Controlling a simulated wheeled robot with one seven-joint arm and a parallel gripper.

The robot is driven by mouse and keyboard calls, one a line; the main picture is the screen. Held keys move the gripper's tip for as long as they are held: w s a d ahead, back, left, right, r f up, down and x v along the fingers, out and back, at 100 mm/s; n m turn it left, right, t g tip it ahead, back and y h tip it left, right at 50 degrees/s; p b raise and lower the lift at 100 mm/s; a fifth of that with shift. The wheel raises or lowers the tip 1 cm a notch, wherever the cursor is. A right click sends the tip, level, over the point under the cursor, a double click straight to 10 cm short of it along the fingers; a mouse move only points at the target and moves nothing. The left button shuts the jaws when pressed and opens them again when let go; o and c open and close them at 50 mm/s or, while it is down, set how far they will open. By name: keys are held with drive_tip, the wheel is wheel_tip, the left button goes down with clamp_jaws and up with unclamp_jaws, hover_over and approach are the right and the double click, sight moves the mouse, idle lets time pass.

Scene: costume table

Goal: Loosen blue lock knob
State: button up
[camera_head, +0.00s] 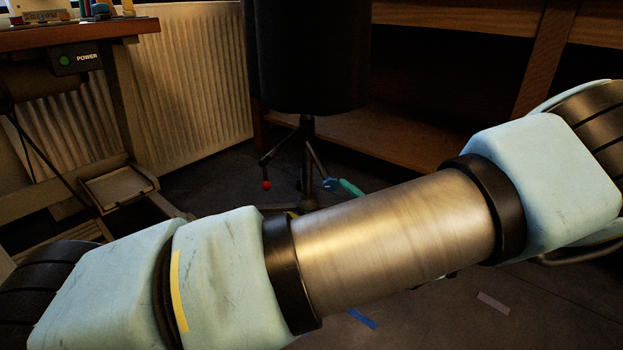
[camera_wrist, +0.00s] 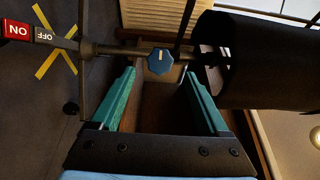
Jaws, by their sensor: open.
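The blue lock knob (camera_head: 329,184) sits on the dark stand's pole, below the black cylindrical body (camera_head: 306,55). In the wrist view the knob (camera_wrist: 161,62) is a faceted blue disc on the metal pole. My gripper (camera_wrist: 160,77) is open, with its two green fingers spread to either side of the picture. The knob appears in line with the gap, just beyond the fingertips; I cannot tell the exact distance. In the head view a teal finger of my gripper (camera_head: 347,187) shows beside the knob. The rest of my gripper is hidden behind my arm.
The black body (camera_wrist: 258,60) fills the wrist view's right side. A red ball (camera_head: 266,184) tips a stand leg. A wooden desk (camera_head: 75,36) stands left, a radiator (camera_head: 195,80) behind.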

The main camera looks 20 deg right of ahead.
sight(325, 177)
drive_tip(key=w+b, duration=0.1)
drive_tip(key=w, duration=0.2)
drive_tip(key=w+b, duration=0.1)
drive_tip(key=w, duration=0.2)
drive_tip(key=w+a+b, duration=0.1)
drive_tip(key=w+b, duration=0.1)
drive_tip(key=w, duration=0.1)
drive_tip(key=shift+w+f, duration=0.15)
drive_tip(key=shift+w+a, duration=0.1)
drive_tip(key=shift+w, duration=0.45)
drive_tip(key=shift+r, duration=0.2)
clamp_jaws()
